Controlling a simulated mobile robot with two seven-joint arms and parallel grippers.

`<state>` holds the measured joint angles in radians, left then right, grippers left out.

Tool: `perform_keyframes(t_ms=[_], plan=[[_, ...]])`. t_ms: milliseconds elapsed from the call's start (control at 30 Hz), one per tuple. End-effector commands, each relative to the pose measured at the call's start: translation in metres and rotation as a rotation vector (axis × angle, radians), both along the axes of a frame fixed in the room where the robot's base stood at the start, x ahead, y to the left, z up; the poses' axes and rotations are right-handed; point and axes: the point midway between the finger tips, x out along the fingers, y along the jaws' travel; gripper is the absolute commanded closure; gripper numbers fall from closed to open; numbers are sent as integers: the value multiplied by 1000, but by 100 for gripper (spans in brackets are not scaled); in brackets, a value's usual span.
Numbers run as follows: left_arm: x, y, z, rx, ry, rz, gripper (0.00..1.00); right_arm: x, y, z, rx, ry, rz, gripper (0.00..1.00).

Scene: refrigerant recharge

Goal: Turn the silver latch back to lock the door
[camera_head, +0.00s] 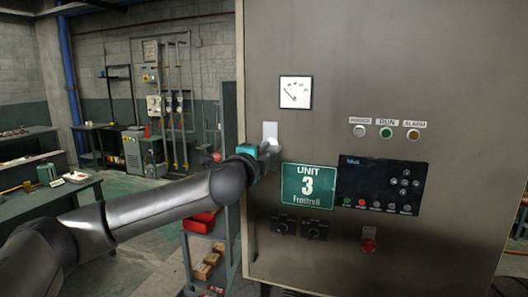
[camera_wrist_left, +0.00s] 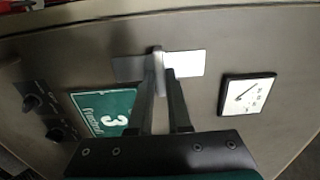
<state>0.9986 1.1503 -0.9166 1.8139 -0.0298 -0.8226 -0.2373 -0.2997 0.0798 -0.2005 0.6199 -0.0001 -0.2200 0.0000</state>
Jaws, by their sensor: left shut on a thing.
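The silver latch (camera_head: 271,131) is on the left side of the grey cabinet door, below the white gauge; its plate stands upright in the head view. The left wrist view shows the latch plate (camera_wrist_left: 187,64) and the small latch handle (camera_wrist_left: 157,54) standing out from its middle. My left gripper (camera_wrist_left: 161,76) reaches straight at the latch with its two fingers on either side of the handle, shut on it. In the head view my left gripper (camera_head: 268,147) partly hides the lower part of the latch. My right gripper is not in view.
The cabinet door (camera_head: 435,70) carries a gauge (camera_head: 295,92), a green Unit 3 sign (camera_head: 308,186), a black control panel (camera_head: 382,186), knobs and a red button (camera_head: 368,244). A shelf cart (camera_head: 208,255) stands left of the cabinet. Workbenches are farther left.

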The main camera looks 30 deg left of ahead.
Motion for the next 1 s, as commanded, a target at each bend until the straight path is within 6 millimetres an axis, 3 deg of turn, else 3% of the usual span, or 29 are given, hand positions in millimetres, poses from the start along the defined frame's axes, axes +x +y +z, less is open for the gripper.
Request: perform_keyframes(t_ms=[633,1000], plan=[[0,1,1,269,68,2,100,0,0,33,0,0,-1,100],[0,1,0,382,92,2,100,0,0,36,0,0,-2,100]])
